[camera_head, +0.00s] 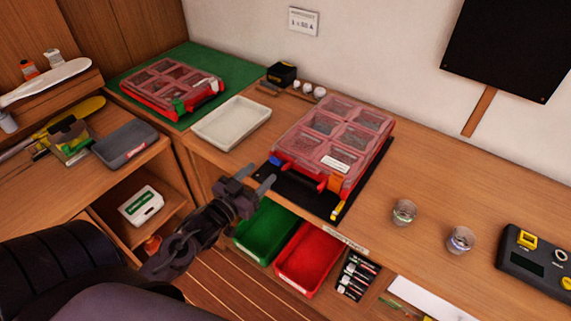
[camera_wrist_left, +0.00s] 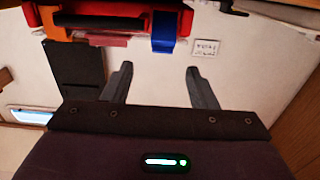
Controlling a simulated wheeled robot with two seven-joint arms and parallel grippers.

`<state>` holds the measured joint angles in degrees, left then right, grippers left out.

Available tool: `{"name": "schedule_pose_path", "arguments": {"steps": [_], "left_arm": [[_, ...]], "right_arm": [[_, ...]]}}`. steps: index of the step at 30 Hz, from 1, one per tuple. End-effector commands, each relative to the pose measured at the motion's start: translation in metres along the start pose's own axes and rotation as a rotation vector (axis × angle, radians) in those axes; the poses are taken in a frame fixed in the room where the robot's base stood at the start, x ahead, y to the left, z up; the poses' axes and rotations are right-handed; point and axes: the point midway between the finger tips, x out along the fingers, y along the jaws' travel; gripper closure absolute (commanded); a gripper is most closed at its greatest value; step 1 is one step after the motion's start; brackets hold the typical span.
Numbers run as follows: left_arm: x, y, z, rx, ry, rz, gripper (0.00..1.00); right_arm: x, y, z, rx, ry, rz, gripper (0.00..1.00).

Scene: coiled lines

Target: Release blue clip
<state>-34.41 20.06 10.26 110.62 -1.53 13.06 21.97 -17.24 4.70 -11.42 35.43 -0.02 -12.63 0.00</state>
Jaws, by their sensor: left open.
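The blue clip (camera_head: 275,160) sits at the left end of the front edge of a red organizer case (camera_head: 337,140) with a clear lid. In the left wrist view the blue clip (camera_wrist_left: 164,32) lies ahead of the fingers on the case's red front (camera_wrist_left: 110,14); I cannot tell whether it is latched. An orange clip (camera_head: 336,183) is at the front's right end. My left gripper (camera_head: 257,177) is open and empty, just in front of the blue clip and apart from it. In its wrist view the fingers (camera_wrist_left: 159,70) are spread below the clip. My right gripper is not in view.
The case lies on a black mat (camera_head: 300,192). A white tray (camera_head: 231,122) and a second case (camera_head: 172,87) on a green mat are left. Green (camera_head: 263,229) and red (camera_head: 308,258) bins sit below the counter edge. Two glass jars (camera_head: 404,211) stand right.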

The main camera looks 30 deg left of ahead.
Motion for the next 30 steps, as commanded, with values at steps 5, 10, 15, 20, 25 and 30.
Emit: {"name": "schedule_pose_path", "arguments": {"steps": [5, 10, 15, 20, 25, 30], "left_arm": [[0.021, 0.000, -0.004, 0.001, 0.006, 0.000, 0.47], [0.048, 0.000, -0.004, 0.001, 0.005, 0.000, 0.47], [0.068, 0.000, -0.003, 0.000, 0.003, -0.001, 0.47], [0.076, 0.000, -0.001, 0.000, 0.001, 0.000, 0.47], [0.076, 0.000, 0.000, 0.000, 0.000, 0.000, 0.47], [0.076, 0.000, 0.000, 0.000, 0.000, 0.000, 0.59]], "right_arm": [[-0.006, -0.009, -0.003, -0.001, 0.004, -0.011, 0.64], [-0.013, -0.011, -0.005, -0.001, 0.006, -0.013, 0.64], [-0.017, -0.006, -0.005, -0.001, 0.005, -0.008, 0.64], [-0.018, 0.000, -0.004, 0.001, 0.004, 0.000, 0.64], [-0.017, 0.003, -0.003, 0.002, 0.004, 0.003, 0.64], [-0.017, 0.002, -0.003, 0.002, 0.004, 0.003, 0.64]]}}
